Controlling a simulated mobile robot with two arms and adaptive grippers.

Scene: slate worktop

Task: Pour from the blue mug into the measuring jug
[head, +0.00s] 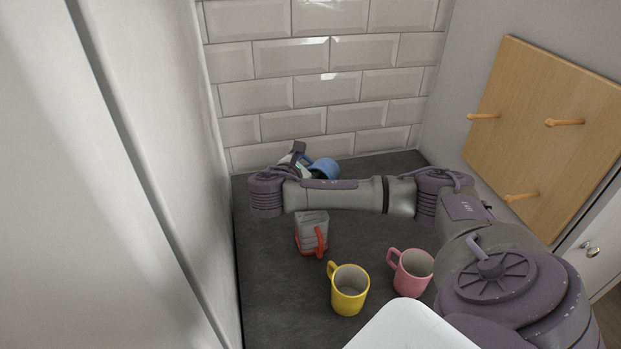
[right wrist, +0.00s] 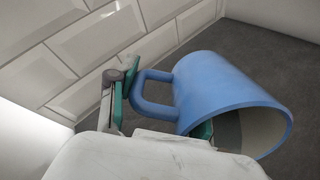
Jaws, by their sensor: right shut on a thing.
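The blue mug (head: 323,168) is at the back of the worktop, partly hidden behind my right arm in the head view. In the right wrist view the blue mug (right wrist: 225,98) fills the middle right, its handle to the left and its mouth towards the lower right; no contents can be made out. My right gripper (right wrist: 160,112) is shut on the mug at its handle side; it also shows in the head view (head: 301,160), partly hidden. The measuring jug (head: 312,222), clear with a red handle, stands upright in front of my right forearm. My left gripper is out of view.
A yellow mug (head: 349,291) and a pink mug (head: 411,273) stand upright near the front of the slate worktop (head: 275,285). A tiled wall (head: 320,70) closes the back. A wooden peg board (head: 540,130) hangs on the right. My right arm spans the worktop.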

